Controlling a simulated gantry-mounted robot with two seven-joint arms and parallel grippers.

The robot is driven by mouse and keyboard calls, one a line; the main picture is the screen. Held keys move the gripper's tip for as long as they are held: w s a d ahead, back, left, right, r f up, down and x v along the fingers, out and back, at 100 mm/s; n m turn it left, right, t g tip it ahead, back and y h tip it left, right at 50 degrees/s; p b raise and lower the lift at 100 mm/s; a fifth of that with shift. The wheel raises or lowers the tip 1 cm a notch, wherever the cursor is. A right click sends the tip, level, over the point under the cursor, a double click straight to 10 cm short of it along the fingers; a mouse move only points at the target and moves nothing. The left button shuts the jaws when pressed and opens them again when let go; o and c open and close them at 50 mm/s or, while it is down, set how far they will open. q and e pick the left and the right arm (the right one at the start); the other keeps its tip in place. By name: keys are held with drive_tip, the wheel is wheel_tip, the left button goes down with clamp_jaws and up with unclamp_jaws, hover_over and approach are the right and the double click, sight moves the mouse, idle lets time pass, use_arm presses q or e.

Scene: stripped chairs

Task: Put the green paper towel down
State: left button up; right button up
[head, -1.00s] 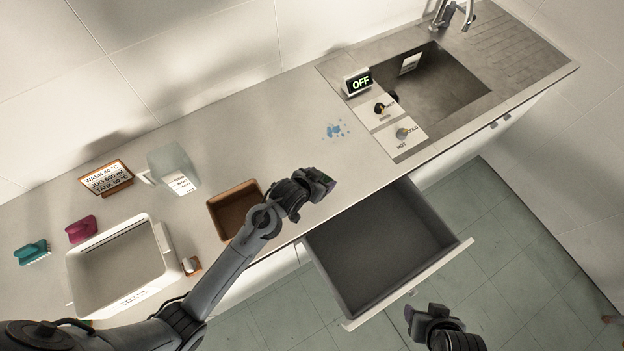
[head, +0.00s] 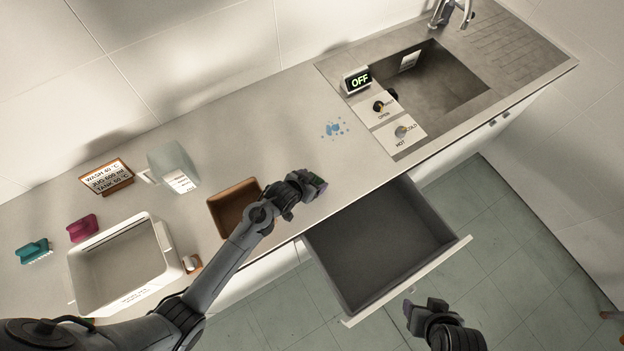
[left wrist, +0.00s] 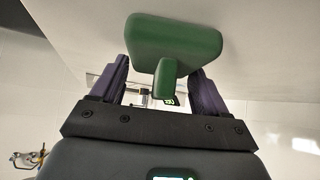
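The only clearly green thing is a rounded green block with a short stem (left wrist: 172,42) in the left wrist view; it looks like a handled pad rather than a paper towel. My left gripper (left wrist: 162,78) has its two purple-black fingers apart, one on each side of the stem. A gap shows between the left finger and the stem. In the head view my left gripper (head: 314,185) is low over the counter's front part, left of the open drawer, and largely hides the green thing. My right gripper (head: 425,308) is over the floor in front of the drawer; its opening is unclear.
The grey drawer (head: 375,252) stands open and empty. A brown tray (head: 232,212), white tub (head: 75,270), clear jug (head: 172,165), magenta brush (head: 82,228) and teal brush (head: 33,251) are on the left. Blue spots (head: 334,129) lie before the sink (head: 455,98).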

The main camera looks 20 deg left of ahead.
use_arm(q)
drive_tip(key=o, duration=0.3)
drive_tip(key=shift+o, duration=0.2)
drive_tip(key=s+a+r+g, duration=0.1)
drive_tip(key=s+r, duration=0.3)
drive_tip(key=s, duration=0.4)
drive_tip(key=s+a+r+g+y, duration=0.1)
drive_tip(key=s+a+r+g, duration=0.1)
drive_tip(key=s+r, duration=0.3)
drive_tip(key=s+a+r+n+g+y, duration=0.1)
drive_tip(key=s+a+r, duration=0.3)
drive_tip(key=s, duration=0.9)
drive_tip(key=shift+s+r+g+p, duration=0.2)
drive_tip(key=shift+s+g+p, duration=0.1)
drive_tip(key=shift+g, duration=0.2)
